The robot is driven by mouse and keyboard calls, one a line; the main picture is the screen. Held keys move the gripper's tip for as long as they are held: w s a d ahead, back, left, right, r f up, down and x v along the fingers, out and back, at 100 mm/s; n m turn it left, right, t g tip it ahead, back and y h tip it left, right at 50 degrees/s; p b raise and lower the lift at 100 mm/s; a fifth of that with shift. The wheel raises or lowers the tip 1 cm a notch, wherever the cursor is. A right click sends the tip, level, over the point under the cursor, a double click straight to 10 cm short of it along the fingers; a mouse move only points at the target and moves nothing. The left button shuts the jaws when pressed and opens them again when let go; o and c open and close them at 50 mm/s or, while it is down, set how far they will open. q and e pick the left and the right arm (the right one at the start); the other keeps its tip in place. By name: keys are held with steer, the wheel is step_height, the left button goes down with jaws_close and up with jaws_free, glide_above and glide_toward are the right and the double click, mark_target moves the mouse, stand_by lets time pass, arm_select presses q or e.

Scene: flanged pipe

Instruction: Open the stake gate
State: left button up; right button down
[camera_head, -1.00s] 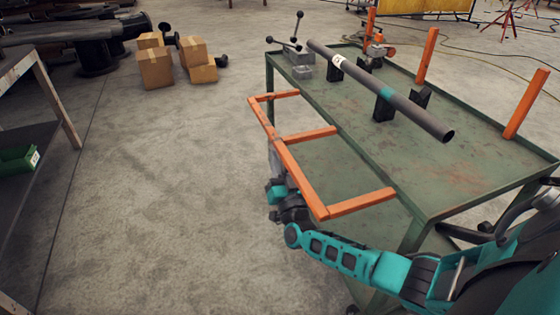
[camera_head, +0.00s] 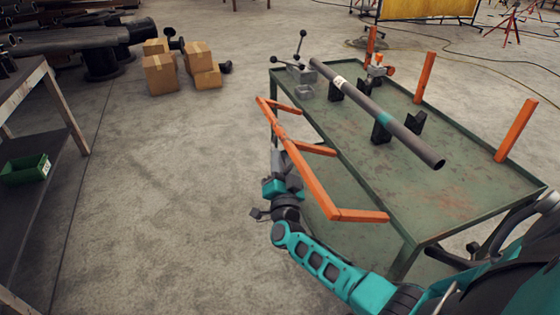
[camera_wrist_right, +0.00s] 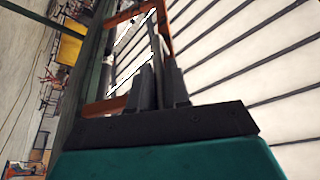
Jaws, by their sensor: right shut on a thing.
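The orange stake gate (camera_head: 312,182) is a long rail with short stakes running from it to the near-left edge of the green table (camera_head: 450,195). It stands out from that edge, over the floor side. My right gripper (camera_head: 283,163) comes from below and is shut on the gate's rail, near its middle; the fingertips are small and partly hidden there. In the right wrist view the dark fingers (camera_wrist_right: 160,85) stand close together, with the orange gate frame (camera_wrist_right: 97,110) beyond them. The exact contact is unclear. My left gripper is not in view.
A dark pipe (camera_head: 375,112) lies on black supports on the table. A grey clamp with levers (camera_head: 300,72) is at the far left corner. Upright orange stakes (camera_head: 515,130) line the far side. Cardboard boxes (camera_head: 160,75) stand beyond open floor.

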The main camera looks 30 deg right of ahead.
steer(key=shift+r, duration=0.1)
steer(key=c, duration=1.2)
jaws_free()
steer(key=shift+o, duration=0.2)
steer(key=p+v, duration=0.1)
steer(key=v, duration=1.2)
steer(key=shift+f, duration=0.2)
